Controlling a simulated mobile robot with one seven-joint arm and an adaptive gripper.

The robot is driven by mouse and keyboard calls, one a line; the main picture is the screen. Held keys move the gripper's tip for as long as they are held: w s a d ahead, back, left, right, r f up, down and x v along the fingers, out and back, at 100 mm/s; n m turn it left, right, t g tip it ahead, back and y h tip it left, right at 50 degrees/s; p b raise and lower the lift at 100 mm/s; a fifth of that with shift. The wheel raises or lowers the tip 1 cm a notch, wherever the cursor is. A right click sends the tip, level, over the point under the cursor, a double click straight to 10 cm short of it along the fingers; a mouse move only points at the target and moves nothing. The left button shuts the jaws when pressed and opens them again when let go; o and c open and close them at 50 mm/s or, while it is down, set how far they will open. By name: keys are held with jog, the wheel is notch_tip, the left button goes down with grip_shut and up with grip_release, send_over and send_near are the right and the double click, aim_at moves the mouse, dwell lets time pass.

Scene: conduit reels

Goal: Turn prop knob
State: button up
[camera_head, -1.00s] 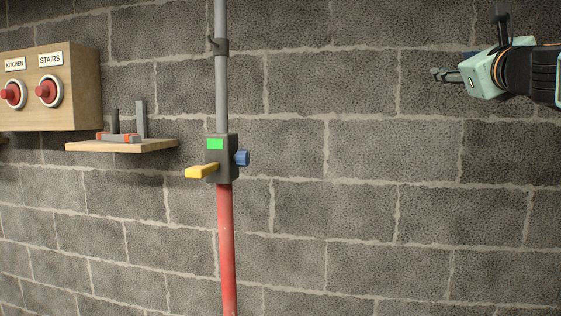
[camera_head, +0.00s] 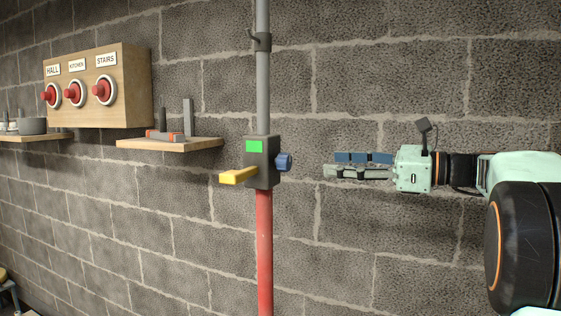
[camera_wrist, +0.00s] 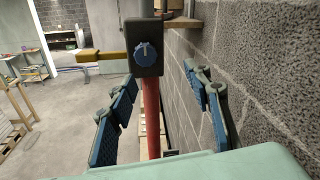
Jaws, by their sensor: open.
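The blue knob (camera_head: 284,162) sticks out from the right side of a dark grey box (camera_head: 262,178) on a vertical pipe. The box has a green patch (camera_head: 255,146) on its front and a yellow lever (camera_head: 238,176) pointing left. In the wrist view the knob (camera_wrist: 145,52) faces me with a pale pointer line, above and between my fingers. My gripper (camera_head: 330,171) is to the right of the knob, pointing at it, with a clear gap between. In the wrist view my gripper (camera_wrist: 158,82) is open and empty, its blue-padded fingers spread apart.
The pipe is grey above the box (camera_head: 263,90) and red below (camera_head: 265,250). A small wooden shelf (camera_head: 170,145) and a wooden panel with red buttons (camera_head: 130,85) are on the block wall at left. In the wrist view the wall (camera_wrist: 250,80) runs close along my right finger.

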aim_at(290, 164)
jog(key=shift+n+g+y, duration=0.4)
jog(key=shift+g+y, duration=0.1)
jog(key=shift+g, duration=0.1)
jog(key=x, duration=0.3)
jog(key=s+p+x, duration=0.1)
jog(key=x, duration=0.3)
jog(key=p+x, duration=0.1)
jog(key=x, duration=0.3)
jog(key=shift+s+a+f, duration=0.2)
jog(key=shift+a+f, duration=0.05)
jog(key=shift+a, duration=0.1)
jog(key=c, duration=1.1)
jog(key=shift+c, duration=0.2)
